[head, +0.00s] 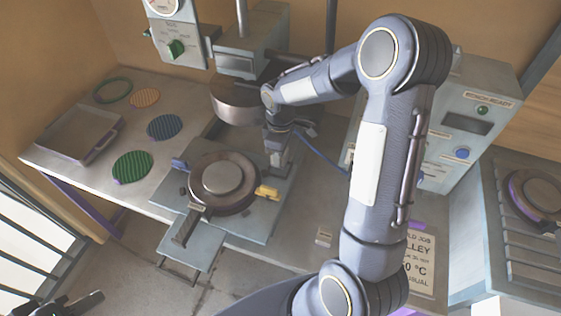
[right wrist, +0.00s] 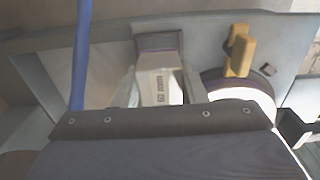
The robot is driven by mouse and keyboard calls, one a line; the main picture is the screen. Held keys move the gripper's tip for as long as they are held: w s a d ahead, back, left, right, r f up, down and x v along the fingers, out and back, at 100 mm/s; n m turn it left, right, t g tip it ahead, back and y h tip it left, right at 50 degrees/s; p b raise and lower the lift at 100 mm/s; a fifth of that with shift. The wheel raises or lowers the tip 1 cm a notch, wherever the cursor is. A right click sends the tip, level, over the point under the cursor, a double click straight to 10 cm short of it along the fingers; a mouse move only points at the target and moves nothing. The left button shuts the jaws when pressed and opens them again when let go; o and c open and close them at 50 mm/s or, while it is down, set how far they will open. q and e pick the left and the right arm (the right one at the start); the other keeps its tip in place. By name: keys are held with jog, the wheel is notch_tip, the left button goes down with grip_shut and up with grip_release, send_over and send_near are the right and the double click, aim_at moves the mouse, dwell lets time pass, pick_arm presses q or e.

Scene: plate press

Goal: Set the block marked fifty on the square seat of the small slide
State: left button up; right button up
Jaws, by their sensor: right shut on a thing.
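The round plate (head: 222,184) with a yellow handle (head: 267,192) sits close beside the block. The press head (head: 236,103) stands behind. A blue cable (head: 318,152) runs nearby. A tray (head: 78,133) and several coloured discs lie on the left. A control box (head: 462,125) stands at right.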

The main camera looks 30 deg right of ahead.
notch_tip(320, 180, down, 3)
jog(key=shift+w+f+b, duration=0.1)
jog(key=shift+b, duration=0.8)
jog(key=shift+f, duration=0.1)
jog(key=shift+f, duration=0.15)
jog(key=o, duration=1.1)
